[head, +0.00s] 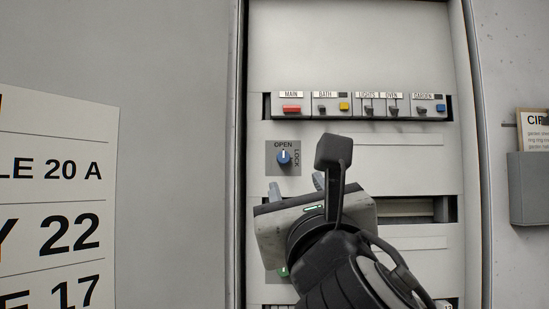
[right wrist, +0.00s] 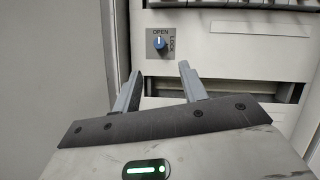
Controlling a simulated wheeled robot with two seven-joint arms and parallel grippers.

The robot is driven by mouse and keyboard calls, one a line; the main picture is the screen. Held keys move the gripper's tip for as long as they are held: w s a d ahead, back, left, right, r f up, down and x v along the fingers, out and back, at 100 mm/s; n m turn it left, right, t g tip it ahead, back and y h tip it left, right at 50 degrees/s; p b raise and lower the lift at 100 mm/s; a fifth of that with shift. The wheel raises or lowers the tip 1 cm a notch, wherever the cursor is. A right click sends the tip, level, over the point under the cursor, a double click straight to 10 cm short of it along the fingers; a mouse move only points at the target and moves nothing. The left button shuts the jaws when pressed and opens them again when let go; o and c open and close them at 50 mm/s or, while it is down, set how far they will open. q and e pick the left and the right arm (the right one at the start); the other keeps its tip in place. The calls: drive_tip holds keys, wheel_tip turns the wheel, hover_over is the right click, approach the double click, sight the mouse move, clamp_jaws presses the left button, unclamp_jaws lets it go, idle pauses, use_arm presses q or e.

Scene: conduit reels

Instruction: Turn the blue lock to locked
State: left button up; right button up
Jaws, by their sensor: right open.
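The blue lock (head: 284,157) is a round knob on a grey plate marked OPEN above and LOCK at its right side. Its white mark points up, toward OPEN. It also shows in the right wrist view (right wrist: 159,42), beyond the fingertips. My right gripper (head: 319,180) is below and a little right of the knob in the head view, apart from it. In the right wrist view its two fingers (right wrist: 160,70) are spread with nothing between them. My left gripper is not in view.
A breaker row (head: 358,106) labelled MAIN, BATH, LIGHTS, OVEN and GARDEN runs above the lock. The cabinet frame (head: 239,150) edges the panel at left. A large printed sheet (head: 58,200) is at far left. A grey holder (head: 530,187) with a card is at right.

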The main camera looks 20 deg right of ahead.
sight(284, 160)
drive_tip(key=p+x, duration=0.3)
drive_tip(key=x, duration=0.8)
drive_tip(key=shift+w, duration=0.2)
clamp_jaws()
